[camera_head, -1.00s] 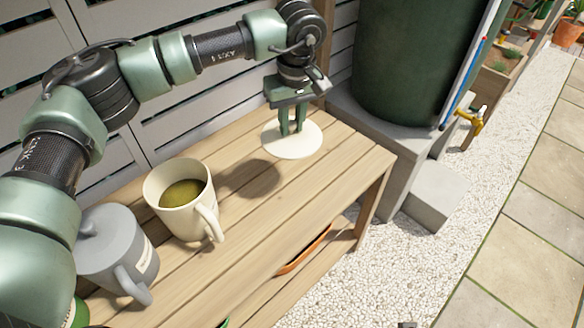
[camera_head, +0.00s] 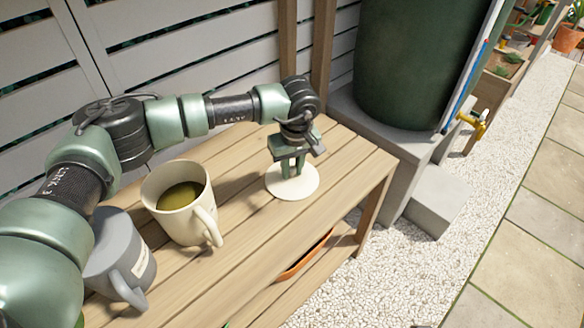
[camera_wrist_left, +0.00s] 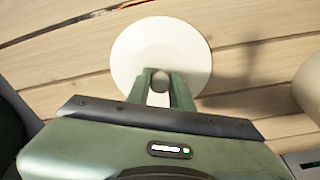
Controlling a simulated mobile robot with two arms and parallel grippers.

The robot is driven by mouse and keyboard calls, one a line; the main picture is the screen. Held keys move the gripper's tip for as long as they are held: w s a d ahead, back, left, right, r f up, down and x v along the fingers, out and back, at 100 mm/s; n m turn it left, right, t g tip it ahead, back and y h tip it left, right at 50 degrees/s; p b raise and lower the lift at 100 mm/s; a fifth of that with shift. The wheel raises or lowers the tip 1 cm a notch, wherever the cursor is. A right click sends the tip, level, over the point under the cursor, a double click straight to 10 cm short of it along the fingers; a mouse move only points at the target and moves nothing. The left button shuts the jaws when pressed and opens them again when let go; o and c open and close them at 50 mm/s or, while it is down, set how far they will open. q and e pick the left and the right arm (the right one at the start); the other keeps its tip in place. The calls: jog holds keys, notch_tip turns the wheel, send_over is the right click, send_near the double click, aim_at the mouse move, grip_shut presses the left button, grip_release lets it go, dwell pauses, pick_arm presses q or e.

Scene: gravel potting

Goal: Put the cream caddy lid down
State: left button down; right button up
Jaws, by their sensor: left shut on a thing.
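The cream caddy lid (camera_head: 303,188) is a flat round disc at the right part of the wooden bench, low over the boards or on them; I cannot tell whether it touches. My left gripper (camera_head: 292,171) points down at it and is shut on its knob. In the left wrist view the lid (camera_wrist_left: 178,45) lies beyond the fingers (camera_wrist_left: 160,88), with the small round knob between their tips. The open cream caddy (camera_head: 180,205), with greenish-brown contents, stands upright to the left of the lid. My right gripper is not in view.
A grey lidded caddy (camera_head: 120,262) stands on the bench (camera_head: 255,235) left of the cream one, partly behind my arm. The slatted fence (camera_head: 230,50) is close behind. A dark green barrel (camera_head: 405,60) stands on a concrete plinth beyond the bench's right end. Bare boards lie around the lid.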

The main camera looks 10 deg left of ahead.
aim_at(295, 182)
pick_arm(q)
jog(key=c, duration=1.3)
grip_release()
jog(key=shift+o, duration=0.2)
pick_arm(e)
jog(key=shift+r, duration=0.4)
pick_arm(q)
jog(key=shift+r, duration=0.1)
notch_tip(295, 182, up, 12)
jog(key=s+d+p, duration=0.1)
jog(key=shift+s, duration=0.25)
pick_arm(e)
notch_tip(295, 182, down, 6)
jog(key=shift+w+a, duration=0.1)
